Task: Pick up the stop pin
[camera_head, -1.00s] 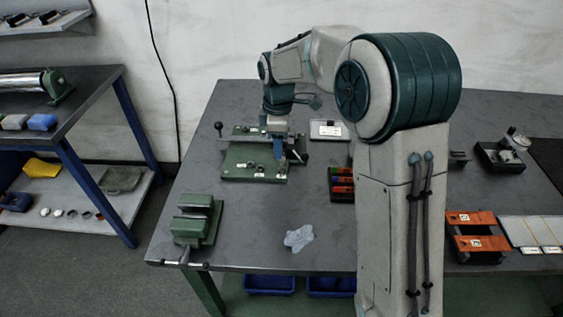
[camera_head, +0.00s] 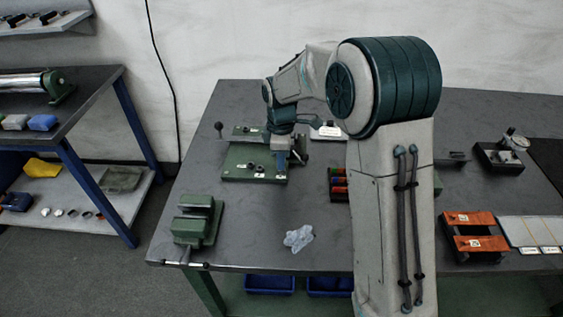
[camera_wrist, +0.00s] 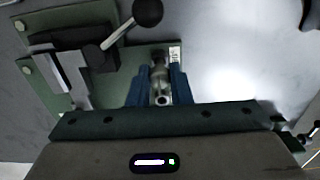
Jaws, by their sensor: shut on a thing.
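My gripper (camera_wrist: 157,88) is shut on a small grey metal pin, the stop pin (camera_wrist: 159,84), held between its two blue fingers in the wrist view. The pin's round hollow end faces the camera. In the head view my gripper (camera_head: 281,166) is over the right end of the green fixture plate (camera_head: 235,172) on the bench. The pin cannot be made out there. Whether the pin is clear of the plate cannot be told.
A black ball-ended lever (camera_wrist: 147,13) and a clamp stand close to my gripper. A green vise (camera_head: 196,220) and a crumpled pale cloth (camera_head: 298,238) lie nearer the front. Orange-topped blocks (camera_head: 474,232) stand at the right. The bench (camera_head: 255,210) between is bare.

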